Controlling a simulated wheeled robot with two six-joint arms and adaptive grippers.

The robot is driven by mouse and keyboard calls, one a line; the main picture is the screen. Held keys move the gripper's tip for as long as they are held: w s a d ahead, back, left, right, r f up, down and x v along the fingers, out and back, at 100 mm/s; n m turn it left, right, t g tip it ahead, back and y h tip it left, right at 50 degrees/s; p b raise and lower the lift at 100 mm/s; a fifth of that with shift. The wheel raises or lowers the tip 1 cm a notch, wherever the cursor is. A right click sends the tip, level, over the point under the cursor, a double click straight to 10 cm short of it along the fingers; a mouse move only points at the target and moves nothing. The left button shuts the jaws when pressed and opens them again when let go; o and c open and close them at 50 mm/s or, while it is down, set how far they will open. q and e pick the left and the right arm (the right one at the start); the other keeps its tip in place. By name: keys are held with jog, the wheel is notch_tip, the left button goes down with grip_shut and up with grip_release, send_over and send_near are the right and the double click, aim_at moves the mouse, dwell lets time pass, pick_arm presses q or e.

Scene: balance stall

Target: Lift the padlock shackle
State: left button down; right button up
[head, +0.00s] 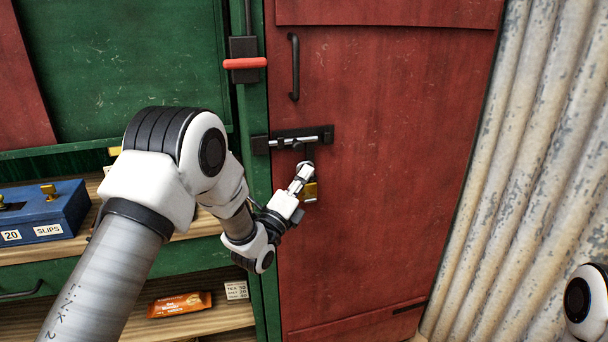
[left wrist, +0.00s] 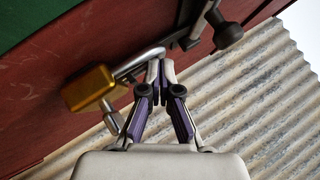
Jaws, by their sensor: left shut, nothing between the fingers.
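The brass padlock (head: 311,190) hangs below the bolt on the red door, partly hidden behind my left gripper. In the left wrist view the padlock body (left wrist: 91,88) is left of my fingers. Its silver shackle (left wrist: 138,63) runs from the body toward the bolt hardware, close beside my fingertips. My left gripper (head: 304,169) is shut and empty; its closed tips (left wrist: 160,70) are at the shackle, but I cannot tell whether they touch. A small metal piece (left wrist: 111,118) sticks out from the padlock body. My right gripper is out of view.
The sliding bolt (head: 300,140) crosses from the red door (head: 390,220) to the green frame. A black door handle (head: 294,68) and a red-handled lever (head: 245,63) are above. A blue box (head: 45,212) stands on the left shelf. Corrugated metal (head: 520,170) stands at right.

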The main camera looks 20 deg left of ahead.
pick_arm(q)
notch_tip(320, 180, up, 3)
jog(key=shift+f+p, duration=0.15)
jog(key=shift+p, duration=0.2)
jog(key=shift+r, duration=0.45)
